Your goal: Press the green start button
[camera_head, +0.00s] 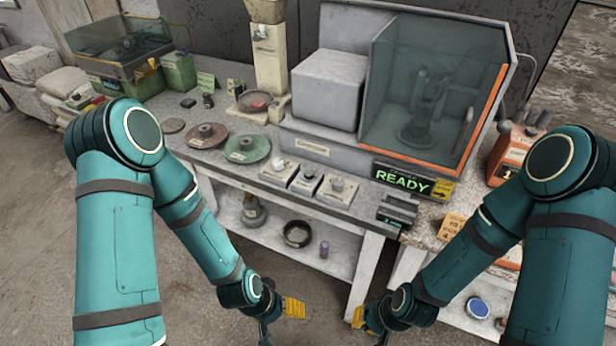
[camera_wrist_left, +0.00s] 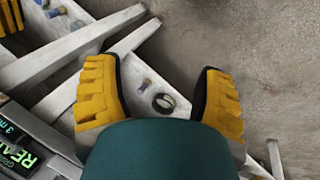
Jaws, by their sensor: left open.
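Three small control boxes stand in a row at the front of the bench: a left box (camera_head: 279,170), a middle box (camera_head: 306,181) and a right box (camera_head: 339,192). The middle box carries a small dark-looking knob or button; I cannot make out a clearly green button. A sign (camera_head: 403,180) beside them reads READY in green; it also shows in the left wrist view (camera_wrist_left: 16,158). My left gripper (camera_head: 290,309), with yellow fingers, hangs low in front of the bench. It is open and empty in the left wrist view (camera_wrist_left: 160,75). My right gripper (camera_head: 360,317) hangs low too; its opening is unclear.
A machine with a clear guard (camera_head: 430,90) stands behind the boxes. Discs, including a green one (camera_head: 247,149), lie on the bench left of them. The lower shelf (camera_head: 285,260) holds a black ring (camera_head: 298,234). The floor in front is clear.

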